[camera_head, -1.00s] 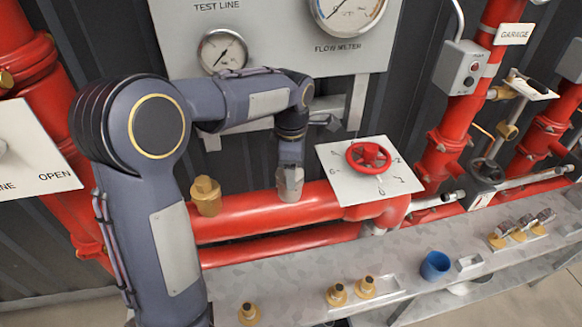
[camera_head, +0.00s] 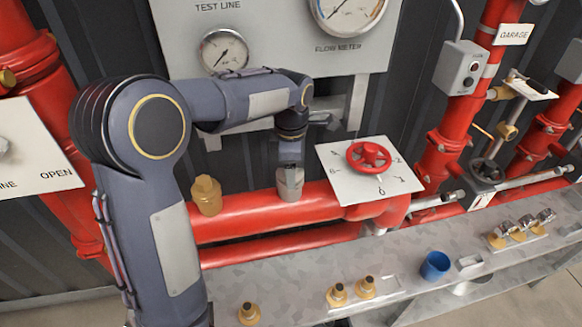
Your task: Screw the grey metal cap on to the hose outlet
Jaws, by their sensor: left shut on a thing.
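My left gripper (camera_head: 291,170) points down over the red horizontal pipe (camera_head: 255,215) and is shut on the grey metal cap (camera_head: 290,186). The cap sits at the top of the pipe, where the hose outlet appears to be. The outlet itself is hidden under the cap, so I cannot tell how far the cap is seated. A brass cap (camera_head: 206,195) stands on the same pipe to the left. My right gripper is not in view.
A red handwheel (camera_head: 368,157) on a white dial plate stands just right of the gripper. Gauges (camera_head: 223,51) hang on the panel behind. The metal shelf (camera_head: 300,275) in front holds several brass fittings (camera_head: 337,294) and a blue cup (camera_head: 435,265).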

